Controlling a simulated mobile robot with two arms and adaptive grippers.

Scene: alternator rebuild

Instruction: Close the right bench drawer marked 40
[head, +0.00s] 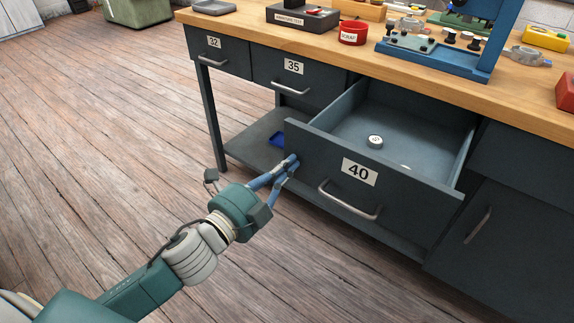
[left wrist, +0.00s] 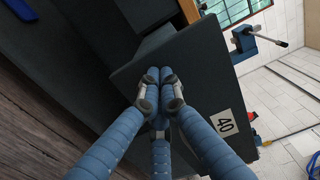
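The drawer marked 40 (head: 415,205) stands pulled well out of the bench in the head view. Its dark front carries a white label (head: 360,172) and a bar handle (head: 347,201). The front also shows in the left wrist view (left wrist: 135,65), tilted in the picture. My left gripper (head: 292,161) is at the left end of this front, away from the handle. In the left wrist view its fingertips (left wrist: 160,78) are together with nothing between them, at or very close to the front panel. My right gripper is not in view.
A small round metal part (head: 375,141) lies inside the open drawer. Drawers 32 (head: 222,55) and 35 (head: 300,84) are shut. The floor in front is clear.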

